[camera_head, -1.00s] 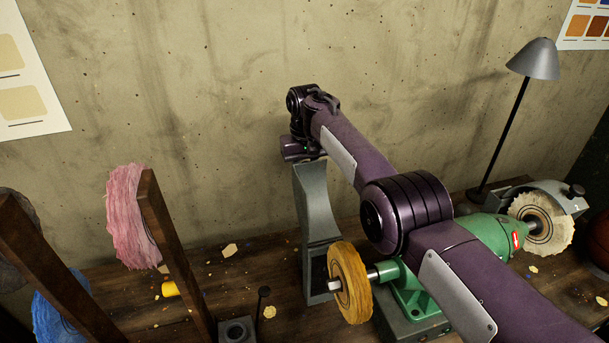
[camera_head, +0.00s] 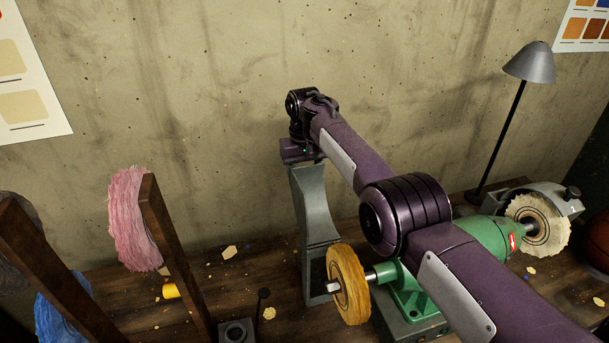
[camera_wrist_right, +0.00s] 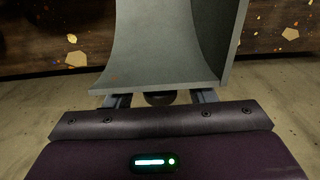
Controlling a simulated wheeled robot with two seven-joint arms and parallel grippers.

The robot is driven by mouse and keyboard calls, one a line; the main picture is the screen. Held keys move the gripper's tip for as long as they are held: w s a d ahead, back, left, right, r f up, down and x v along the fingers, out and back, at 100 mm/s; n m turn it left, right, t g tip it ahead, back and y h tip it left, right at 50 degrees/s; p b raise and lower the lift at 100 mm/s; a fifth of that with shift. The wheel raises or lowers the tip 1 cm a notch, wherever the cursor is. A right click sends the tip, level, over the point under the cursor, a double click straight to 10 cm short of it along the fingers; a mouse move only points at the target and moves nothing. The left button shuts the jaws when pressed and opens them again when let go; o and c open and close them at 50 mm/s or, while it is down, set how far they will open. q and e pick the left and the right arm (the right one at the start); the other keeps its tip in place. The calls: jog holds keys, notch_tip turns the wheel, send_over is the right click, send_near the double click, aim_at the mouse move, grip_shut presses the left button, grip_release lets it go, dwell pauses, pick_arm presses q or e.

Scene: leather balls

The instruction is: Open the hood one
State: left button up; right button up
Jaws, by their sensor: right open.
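The grey hood (camera_head: 316,214) beside the yellow polishing wheel (camera_head: 348,284) stands raised, its curved plate pointing up along the wall side. No number shows on it; the other hood (camera_head: 548,196), over the white wheel, carries a "2". My right gripper (camera_head: 300,158) is at the raised hood's upper end. In the right wrist view the hood (camera_wrist_right: 168,50) fills the middle, its edge close against my right gripper (camera_wrist_right: 160,98). The fingers are open, spread under that edge and partly hidden by it. Contact is likely but not certain. My left gripper is not in view.
The green motor (camera_head: 495,234) sits behind my right arm, on the wooden bench (camera_head: 245,285) with scraps. A wooden rack (camera_head: 175,255) with a pink bundle (camera_head: 132,218) stands at left. A lamp (camera_head: 531,62) stands at right. The concrete wall (camera_head: 230,120) is close behind.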

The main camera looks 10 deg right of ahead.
notch_tip(320, 180, up, 7)
jog(key=p, duration=0.6)
jog(key=shift+s+f, duration=0.1)
jog(key=shift+s, duration=0.05)
jog(key=shift+r+p, duration=0.25)
jog(key=shift+p, duration=0.1)
jog(key=shift+f, duration=0.1)
